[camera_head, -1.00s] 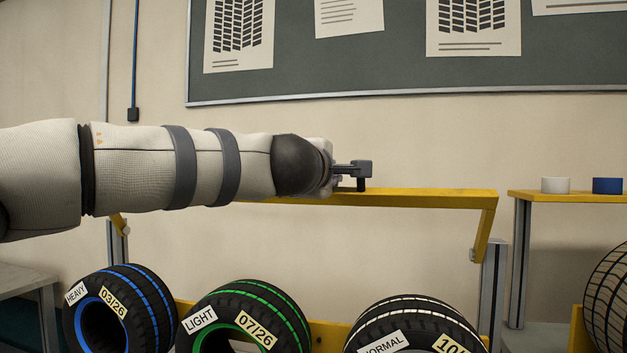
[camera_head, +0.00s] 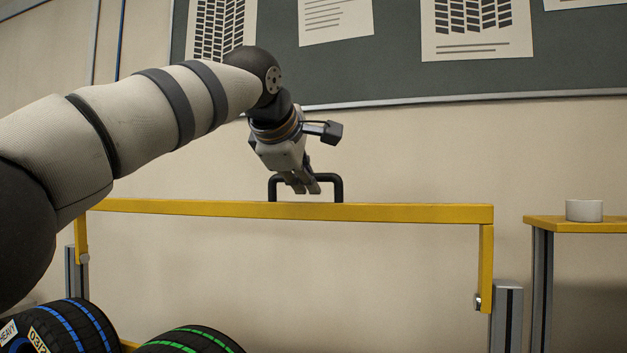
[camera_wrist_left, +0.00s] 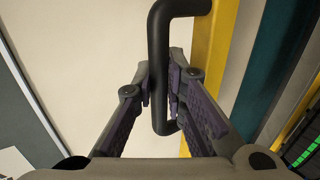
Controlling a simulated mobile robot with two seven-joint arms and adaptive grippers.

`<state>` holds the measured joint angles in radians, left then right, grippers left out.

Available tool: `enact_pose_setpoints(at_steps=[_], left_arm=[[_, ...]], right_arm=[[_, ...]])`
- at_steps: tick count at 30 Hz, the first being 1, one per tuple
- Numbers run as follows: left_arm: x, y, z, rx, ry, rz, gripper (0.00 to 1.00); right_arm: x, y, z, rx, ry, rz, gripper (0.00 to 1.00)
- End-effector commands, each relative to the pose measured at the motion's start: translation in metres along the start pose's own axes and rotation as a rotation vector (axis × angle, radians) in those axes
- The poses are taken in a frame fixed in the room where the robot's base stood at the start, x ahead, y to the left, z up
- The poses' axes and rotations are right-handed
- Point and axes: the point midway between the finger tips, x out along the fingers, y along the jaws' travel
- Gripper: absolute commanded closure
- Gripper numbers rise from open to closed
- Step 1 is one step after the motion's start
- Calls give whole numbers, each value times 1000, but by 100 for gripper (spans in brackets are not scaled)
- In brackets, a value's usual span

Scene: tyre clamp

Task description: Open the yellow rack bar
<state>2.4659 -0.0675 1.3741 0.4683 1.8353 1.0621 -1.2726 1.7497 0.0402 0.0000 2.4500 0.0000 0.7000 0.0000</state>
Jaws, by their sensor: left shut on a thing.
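The yellow rack bar (camera_head: 410,213) spans the head view, and its two side arms stand about upright on grey posts. A black U-shaped handle (camera_head: 338,187) rises from its top edge, left of the bar's middle. My left gripper (camera_head: 302,187) comes down from above and is shut on the handle. In the left wrist view the gripper's fingers (camera_wrist_left: 160,90) lie on either side of the handle's long grip (camera_wrist_left: 158,45), with the yellow bar (camera_wrist_left: 206,65) just right of it. My right gripper is not in view.
Tyres with blue (camera_head: 68,325) and green (camera_head: 190,340) stripes sit below the bar at lower left. A yellow-topped stand (camera_head: 560,222) with a white roll (camera_head: 584,210) is at right. A dark board (camera_head: 390,70) hangs on the wall behind.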

Motion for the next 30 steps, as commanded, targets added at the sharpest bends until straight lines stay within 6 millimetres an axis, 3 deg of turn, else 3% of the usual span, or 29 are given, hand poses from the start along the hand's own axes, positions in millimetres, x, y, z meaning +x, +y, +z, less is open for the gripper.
enact_pose_setpoints(at_steps=[12, 13, 15, 25, 30], left_arm=[[-2, 2, -2, -3, 2, 1, 100], [-2, 2, -2, -3, 2, 1, 81], [-2, 2, -2, -3, 3, 0, 67], [-2, 0, -2, 0, 2, -3, 67], [-24, 1, -3, 2, 2, -2, 67]], right_arm=[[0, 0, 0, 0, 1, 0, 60], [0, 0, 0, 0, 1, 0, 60], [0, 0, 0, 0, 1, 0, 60], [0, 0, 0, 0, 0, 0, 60], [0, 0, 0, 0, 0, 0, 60]])
